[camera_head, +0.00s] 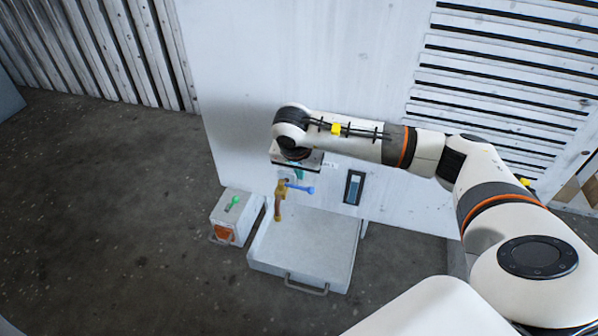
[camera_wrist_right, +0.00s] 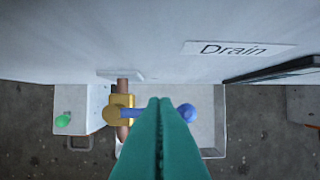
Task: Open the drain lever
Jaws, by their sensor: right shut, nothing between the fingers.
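The drain lever (camera_head: 303,188) is a blue rod with a round knob, pointing right from a brass valve (camera_head: 280,190) on the white housing wall. In the right wrist view the blue lever's knob (camera_wrist_right: 187,112) shows right of my fingers and its hub (camera_wrist_right: 123,115) sits left, over the brass valve (camera_wrist_right: 118,101). My right gripper (camera_head: 298,174) points down just above the lever; in the wrist view its teal fingers (camera_wrist_right: 160,103) are shut together and hide the rod's middle. Whether they touch it I cannot tell. My left gripper is not in view.
A grey tray (camera_head: 309,276) with a front handle stands under the valve's copper spout (camera_head: 278,211). A small grey box (camera_head: 227,214) with a green knob stands left of it. A "Drain" label (camera_wrist_right: 240,49) and a dark-framed gauge (camera_head: 354,187) are on the wall. Floor at left is clear.

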